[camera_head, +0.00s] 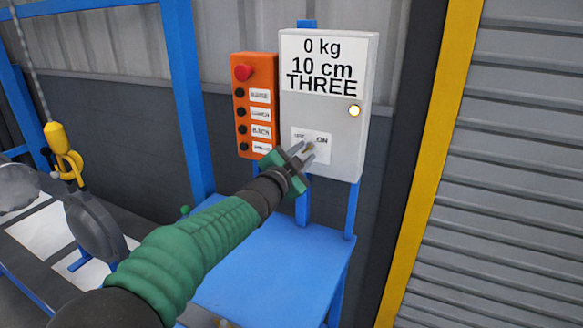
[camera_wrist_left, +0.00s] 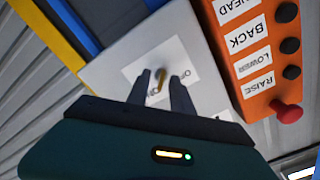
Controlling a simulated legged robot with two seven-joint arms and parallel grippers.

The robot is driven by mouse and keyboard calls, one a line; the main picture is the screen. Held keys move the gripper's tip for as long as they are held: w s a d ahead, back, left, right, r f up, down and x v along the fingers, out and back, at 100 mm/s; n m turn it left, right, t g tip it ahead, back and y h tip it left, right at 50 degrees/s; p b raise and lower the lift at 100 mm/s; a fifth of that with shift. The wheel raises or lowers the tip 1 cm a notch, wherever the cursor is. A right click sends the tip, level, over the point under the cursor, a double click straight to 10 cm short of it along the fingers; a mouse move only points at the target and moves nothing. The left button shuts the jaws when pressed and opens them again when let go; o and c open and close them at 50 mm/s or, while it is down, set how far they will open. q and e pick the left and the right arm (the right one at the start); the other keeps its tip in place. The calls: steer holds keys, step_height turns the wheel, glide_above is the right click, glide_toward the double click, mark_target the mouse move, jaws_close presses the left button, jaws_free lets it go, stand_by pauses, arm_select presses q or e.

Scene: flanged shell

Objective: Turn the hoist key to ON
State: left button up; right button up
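The grey control box (camera_head: 370,75) has a white sign reading "0 kg 10 cm THREE". Its small lower label reads OFF at left and ON at right in the head view. The brass-coloured hoist key (camera_head: 310,146) is on that label and partly hidden by my gripper. My left gripper (camera_head: 303,152) is at the box front. In the left wrist view its fingers (camera_wrist_left: 162,88) are apart, with the key showing between them and a gap on each side. I cannot tell which word the key points to.
An orange button panel (camera_head: 256,75) with a red knob and several black buttons is left of the box. A blue table (camera_head: 280,265) stands below. A yellow hook (camera_head: 66,160) hangs at left. A yellow post (camera_head: 430,160) and grey shutter (camera_head: 510,170) are at right.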

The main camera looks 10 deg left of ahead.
arm_select(q)
steer(key=s+a, duration=0.3)
steer(key=s, duration=1.2)
steer(key=shift+s, duration=0.2)
steer(key=shift+f, duration=0.1)
